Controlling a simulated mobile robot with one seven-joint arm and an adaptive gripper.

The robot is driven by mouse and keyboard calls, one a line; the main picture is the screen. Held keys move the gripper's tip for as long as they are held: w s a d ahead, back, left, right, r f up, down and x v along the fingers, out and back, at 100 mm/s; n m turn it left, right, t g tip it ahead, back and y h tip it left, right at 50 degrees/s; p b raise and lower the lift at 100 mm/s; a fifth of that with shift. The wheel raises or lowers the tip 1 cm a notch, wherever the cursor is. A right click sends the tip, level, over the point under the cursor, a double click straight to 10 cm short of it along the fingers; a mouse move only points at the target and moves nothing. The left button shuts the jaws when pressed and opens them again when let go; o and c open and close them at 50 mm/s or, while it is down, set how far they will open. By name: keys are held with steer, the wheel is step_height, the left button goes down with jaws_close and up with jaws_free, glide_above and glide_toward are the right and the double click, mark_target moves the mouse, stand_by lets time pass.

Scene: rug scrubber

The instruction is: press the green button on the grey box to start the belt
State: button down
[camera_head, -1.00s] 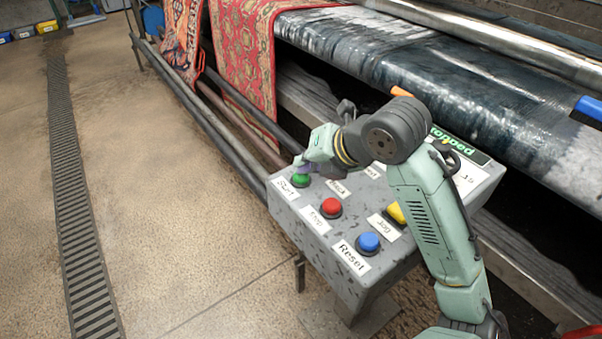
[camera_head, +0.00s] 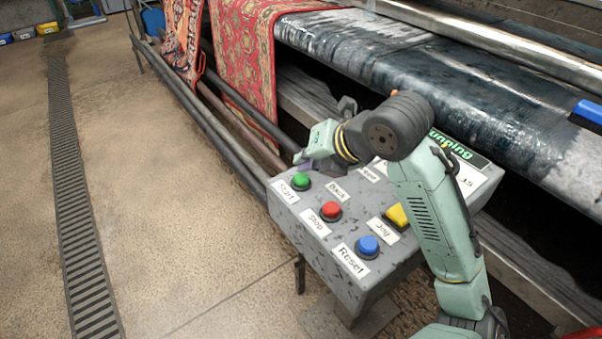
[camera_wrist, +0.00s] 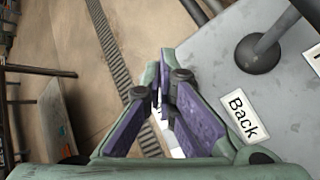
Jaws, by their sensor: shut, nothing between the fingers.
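The grey box (camera_head: 345,290) stands in front of the belt machine, with its sloped top facing up. The green button (camera_head: 301,180), labelled Start, is at the top's left corner. My gripper (camera_head: 300,159) is shut and empty, its tips just above and behind the green button, with a small gap in the picture. The display (camera_head: 460,148) on the box reads "running", partly hidden by my arm. In the wrist view my gripper (camera_wrist: 160,100) shows its purple finger pads close together beside the box top (camera_wrist: 225,65); the green button is hidden there. The belt (camera_head: 420,80) is dark and wet.
The red stop button (camera_head: 331,211), blue reset button (camera_head: 368,245) and yellow jog button (camera_head: 397,215) share the box top. A lever knob (camera_wrist: 258,54) stands near the Back label (camera_wrist: 240,115). Patterned rugs (camera_head: 245,60) hang behind. The floor at left is clear.

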mark_target(305, 176)
steer(key=shift+r, duration=0.15)
steer(key=shift+r+p, duration=1.65)
steer(key=shift+r, duration=0.8)
steer(key=shift+f, duration=0.1)
